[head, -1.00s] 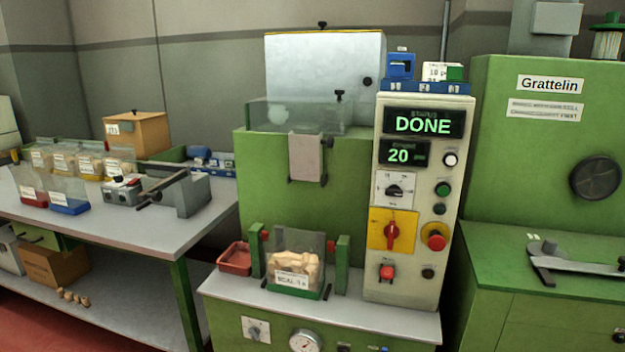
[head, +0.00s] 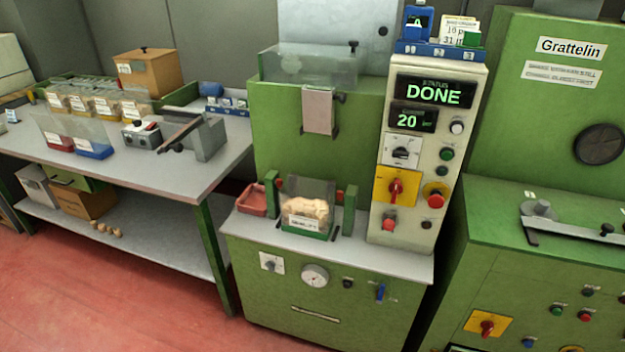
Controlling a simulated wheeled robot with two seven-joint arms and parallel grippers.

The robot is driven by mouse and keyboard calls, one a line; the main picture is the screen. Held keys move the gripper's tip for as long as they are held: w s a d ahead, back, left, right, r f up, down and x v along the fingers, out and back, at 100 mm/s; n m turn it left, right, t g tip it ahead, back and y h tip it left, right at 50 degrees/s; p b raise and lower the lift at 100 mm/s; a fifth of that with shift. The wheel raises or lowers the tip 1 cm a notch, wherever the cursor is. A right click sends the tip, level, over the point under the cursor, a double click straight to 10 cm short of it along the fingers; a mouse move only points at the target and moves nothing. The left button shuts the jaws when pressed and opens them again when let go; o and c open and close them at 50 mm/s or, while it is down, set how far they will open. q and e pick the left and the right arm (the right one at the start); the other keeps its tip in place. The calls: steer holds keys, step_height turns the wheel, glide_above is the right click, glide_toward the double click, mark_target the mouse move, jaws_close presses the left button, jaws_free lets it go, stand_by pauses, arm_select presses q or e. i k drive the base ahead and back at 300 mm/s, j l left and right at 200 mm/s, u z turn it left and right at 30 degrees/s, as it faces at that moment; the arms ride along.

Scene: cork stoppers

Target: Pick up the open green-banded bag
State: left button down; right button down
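The open green-banded bag (head: 308,222) is clear with a green band at its base and a white label. It is filled with pale corks. It stands upright on the grey shelf (head: 385,259) of the green machine, between two green posts (head: 349,209). Its clear top rises above the corks. Neither of my grippers shows in the head view.
A red tray (head: 252,200) sits left of the bag. The control panel (head: 427,150) reading DONE and 20 stands close on its right. The left table (head: 180,178) holds other bags, a sealer (head: 195,138) and a wooden box (head: 148,72). The red floor in front is clear.

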mark_target(307, 204)
steer(key=i+j+z, duration=0.1)
steer(key=j, duration=0.3)
steer(key=i+j+z, duration=0.1)
steer(key=j, duration=0.3)
steer(key=i+j, duration=0.25)
steer(key=j, duration=0.2)
steer(key=i+j+z, duration=0.15)
steer(key=j, duration=0.25)
steer(key=i+j+z, duration=0.1)
steer(key=j, duration=0.35)
